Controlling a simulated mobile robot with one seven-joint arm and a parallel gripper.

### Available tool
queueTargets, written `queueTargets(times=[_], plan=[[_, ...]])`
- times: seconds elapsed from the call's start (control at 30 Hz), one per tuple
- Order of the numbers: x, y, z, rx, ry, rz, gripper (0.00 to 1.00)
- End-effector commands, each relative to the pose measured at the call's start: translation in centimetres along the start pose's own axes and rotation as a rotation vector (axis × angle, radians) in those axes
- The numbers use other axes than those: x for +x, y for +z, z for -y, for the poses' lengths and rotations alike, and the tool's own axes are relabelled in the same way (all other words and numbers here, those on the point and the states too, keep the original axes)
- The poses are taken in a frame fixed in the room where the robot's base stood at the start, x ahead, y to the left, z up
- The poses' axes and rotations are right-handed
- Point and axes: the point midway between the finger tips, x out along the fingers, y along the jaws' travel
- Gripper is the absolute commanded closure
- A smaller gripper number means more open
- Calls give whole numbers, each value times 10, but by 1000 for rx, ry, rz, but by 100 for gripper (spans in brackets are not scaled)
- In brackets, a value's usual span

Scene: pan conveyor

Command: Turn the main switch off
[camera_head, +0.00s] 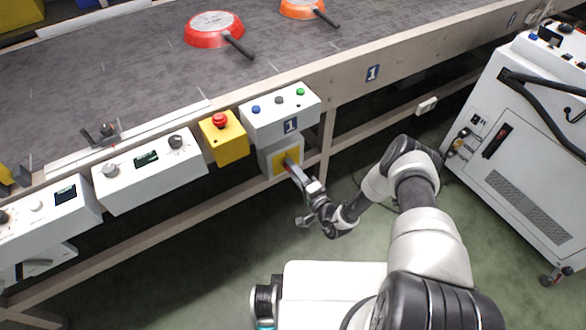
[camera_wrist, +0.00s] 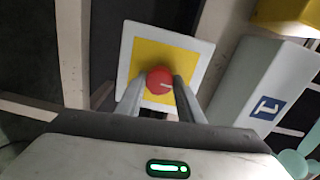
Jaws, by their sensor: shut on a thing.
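The main switch is a red rotary knob (camera_wrist: 160,80) on a yellow plate (camera_wrist: 183,62) with a pale border, in the wrist view. In the head view the yellow plate (camera_head: 281,162) is on the front of a grey box (camera_head: 268,168) below the conveyor edge. My gripper (camera_head: 291,165) reaches this plate. In the wrist view my gripper (camera_wrist: 160,88) has one finger on each side of the red knob and is shut on it. A short pale mark on the knob lies near level in the wrist view. The fingers hide part of the knob's sides.
Above the switch box is a control box (camera_head: 280,112) marked 1 with several buttons. A yellow box with a red emergency button (camera_head: 219,119) is to its left. Red (camera_head: 214,27) and orange (camera_head: 300,8) pans lie on the conveyor (camera_head: 130,65). A white cabinet (camera_head: 530,140) stands right.

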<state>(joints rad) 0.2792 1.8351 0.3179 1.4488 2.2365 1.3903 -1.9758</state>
Motion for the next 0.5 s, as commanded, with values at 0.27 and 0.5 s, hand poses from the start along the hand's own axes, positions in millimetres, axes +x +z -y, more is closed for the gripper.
queueTargets(times=[0.27,0.5], plan=[[-1,-1,-1,-45,2,-3,89],[-1,-1,-1,-47,2,-3,89]])
